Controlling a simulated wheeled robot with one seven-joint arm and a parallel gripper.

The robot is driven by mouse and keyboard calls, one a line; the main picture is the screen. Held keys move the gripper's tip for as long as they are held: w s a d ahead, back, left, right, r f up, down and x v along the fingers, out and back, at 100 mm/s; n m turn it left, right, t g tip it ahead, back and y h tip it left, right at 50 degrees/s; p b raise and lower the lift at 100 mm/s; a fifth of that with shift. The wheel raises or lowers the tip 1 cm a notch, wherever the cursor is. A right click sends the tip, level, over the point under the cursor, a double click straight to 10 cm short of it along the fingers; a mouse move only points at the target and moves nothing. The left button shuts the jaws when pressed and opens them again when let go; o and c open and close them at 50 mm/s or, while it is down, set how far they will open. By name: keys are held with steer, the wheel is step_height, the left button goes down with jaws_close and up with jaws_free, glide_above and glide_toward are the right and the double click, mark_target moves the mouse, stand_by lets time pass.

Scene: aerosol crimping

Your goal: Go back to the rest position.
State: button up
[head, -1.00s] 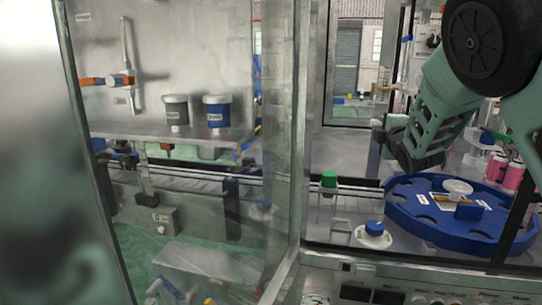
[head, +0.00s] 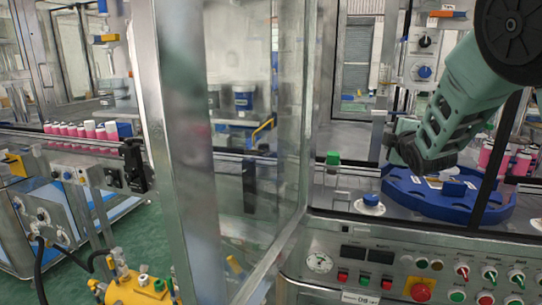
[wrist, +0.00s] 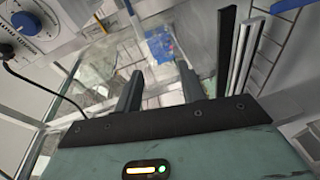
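In the wrist view my gripper (wrist: 160,88) shows two dark fingers set well apart, with nothing between them. In the head view my green arm comes in from the upper right and bends over the blue round tray; the gripper's fingers cannot be made out there. The blue tray (head: 420,203) sits on the machine deck behind the front panel, with a white piece on top.
A glass door with a metal frame (head: 172,125) stands open left of the machine. Pink cans (head: 88,130) line a conveyor at left, and more stand at right. A control panel (head: 330,262) with buttons and a red knob (head: 420,291) is in front. A yellow device (head: 137,290) stands low at left.

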steer(key=s+a+f+m+g+y, duration=0.25)
steer(key=s+a+f+g, duration=0.25)
steer(key=s+a, duration=0.5)
steer(key=s+a+f+m+g+y, duration=0.2)
steer(key=s+a+f+m+g, duration=0.35)
steer(key=s, duration=0.65)
steer(key=s+a+f+g+h, duration=0.1)
steer(key=s+g, duration=0.2)
steer(key=s, duration=1)
steer(key=s+a+f+g+h+p, duration=0.1)
steer(key=s+a+g, duration=0.1)
steer(key=s, duration=1.1)
steer(key=shift+s+g, duration=0.35)
steer(key=shift+g, duration=0.3)
